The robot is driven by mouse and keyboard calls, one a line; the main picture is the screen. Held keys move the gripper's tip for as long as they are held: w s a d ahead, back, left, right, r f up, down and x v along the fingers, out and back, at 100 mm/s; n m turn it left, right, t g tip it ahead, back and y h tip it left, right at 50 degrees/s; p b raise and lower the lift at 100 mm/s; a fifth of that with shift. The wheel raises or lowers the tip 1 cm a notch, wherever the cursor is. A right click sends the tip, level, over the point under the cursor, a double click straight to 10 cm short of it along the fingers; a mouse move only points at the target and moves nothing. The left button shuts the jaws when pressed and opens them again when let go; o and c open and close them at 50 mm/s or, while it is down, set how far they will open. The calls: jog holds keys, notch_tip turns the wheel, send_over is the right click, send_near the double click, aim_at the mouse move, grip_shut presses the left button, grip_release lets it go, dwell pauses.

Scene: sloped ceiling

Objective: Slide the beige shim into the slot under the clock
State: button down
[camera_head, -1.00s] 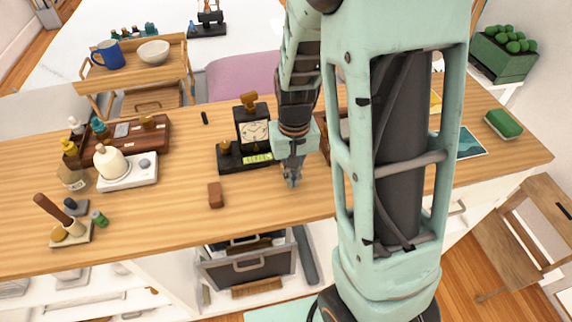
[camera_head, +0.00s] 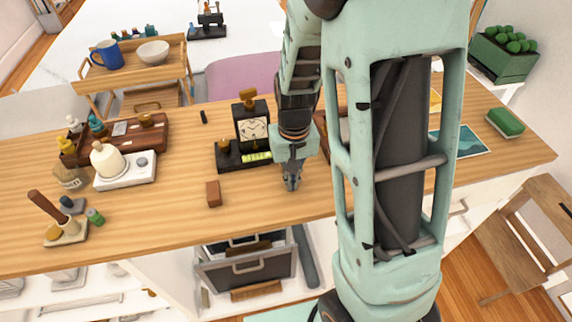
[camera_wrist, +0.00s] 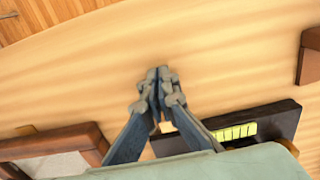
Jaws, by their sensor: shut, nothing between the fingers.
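The black clock (camera_head: 253,128) with a pale dial stands on a dark base (camera_head: 229,158) on the wooden counter. A yellow-green strip (camera_head: 257,157) shows on the base's front; in the wrist view the strip (camera_wrist: 235,132) is partly behind my gripper. My gripper (camera_head: 291,186) points down at the counter, in front and to the right of the clock base. In the wrist view its fingertips (camera_wrist: 158,76) are together and empty. A small pale beige piece (camera_wrist: 166,127) shows between the finger links beside the base; I cannot tell whether it is the shim. The slot is not clearly visible.
A reddish-brown block (camera_head: 214,194) lies on the counter left of my gripper. A brown-framed tray (camera_wrist: 62,143) is close on the gripper's other side. The counter's front strip is clear around the fingertips.

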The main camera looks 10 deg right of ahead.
jog(key=shift+s+f, duration=0.25)
jog(key=shift+f, duration=0.3)
jog(key=shift+r, duration=0.1)
jog(key=shift+r+p, duration=0.55)
jog(key=shift+p, duration=0.05)
jog(key=shift+s+r+p, duration=0.2)
jog(key=shift+r+p, duration=0.25)
jog(key=shift+r, duration=0.15)
jog(key=shift+s+r+p, duration=0.15)
jog(key=shift+r+p, duration=0.3)
jog(key=shift+r, duration=0.1)
jog(key=shift+s+r+p, duration=0.25)
jog(key=shift+r+p, duration=0.25)
jog(key=shift+r, duration=0.15)
jog(key=shift+s+r+p, duration=0.3)
jog(key=shift+r+p, duration=0.25)
jog(key=shift+r, duration=0.05)
jog(key=shift+s+r+p, duration=0.25)
jog(key=shift+r+p, duration=0.25)
jog(key=shift+r, duration=0.15)
